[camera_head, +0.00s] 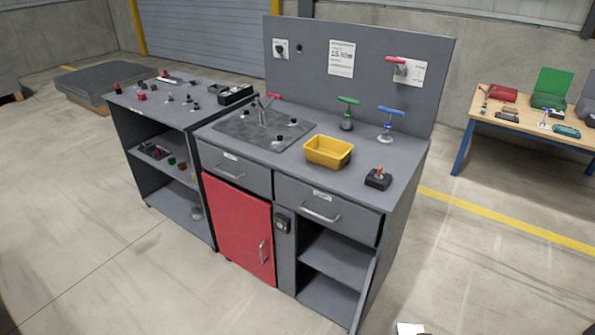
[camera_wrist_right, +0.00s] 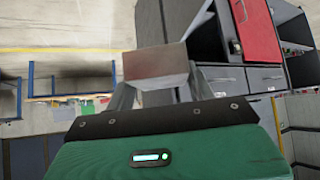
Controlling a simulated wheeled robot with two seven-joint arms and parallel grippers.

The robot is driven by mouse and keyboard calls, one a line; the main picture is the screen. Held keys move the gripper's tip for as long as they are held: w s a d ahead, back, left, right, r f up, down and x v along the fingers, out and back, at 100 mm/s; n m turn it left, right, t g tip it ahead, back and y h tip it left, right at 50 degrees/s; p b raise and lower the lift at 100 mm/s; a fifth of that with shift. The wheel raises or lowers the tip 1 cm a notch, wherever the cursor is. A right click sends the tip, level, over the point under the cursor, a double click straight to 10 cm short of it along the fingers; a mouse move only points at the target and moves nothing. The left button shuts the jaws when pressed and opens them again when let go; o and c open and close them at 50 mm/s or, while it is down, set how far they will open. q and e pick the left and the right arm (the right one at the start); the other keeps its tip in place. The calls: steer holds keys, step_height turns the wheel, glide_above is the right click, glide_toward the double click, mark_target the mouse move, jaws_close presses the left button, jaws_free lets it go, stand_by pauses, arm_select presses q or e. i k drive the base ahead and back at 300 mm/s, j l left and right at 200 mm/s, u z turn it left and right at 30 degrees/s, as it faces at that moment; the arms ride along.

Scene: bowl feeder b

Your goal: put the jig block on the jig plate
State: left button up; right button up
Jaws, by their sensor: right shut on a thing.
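A pale grey-brown block, which I take for the jig block (camera_wrist_right: 157,66), sits between the fingers of my right gripper (camera_wrist_right: 160,80) in the right wrist view. The gripper is shut on it. The fingers hide part of its sides. In the head view, a dark grey plate with black knobs and a clamp, which I take for the jig plate (camera_head: 243,130), lies on the left of the workbench top. The right gripper is held away from the bench, in front of its cabinet. My left gripper is in neither view.
The workbench (camera_head: 292,165) also carries a yellow bin (camera_head: 329,152), a black box with an orange stick (camera_head: 378,180), and green (camera_head: 347,113) and blue (camera_head: 387,124) T-handled tools. A back panel (camera_head: 300,60) stands behind. The lower right compartment's door (camera_head: 368,275) stands open.

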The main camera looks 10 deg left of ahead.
mark_target(253, 131)
steer(key=i+j, duration=0.15)
steer(key=j, duration=0.2)
steer(key=i+j, duration=0.2)
steer(key=i+j+z, duration=0.1)
steer(key=j, duration=0.35)
steer(key=i+j, duration=0.4)
steer(key=j, duration=0.25)
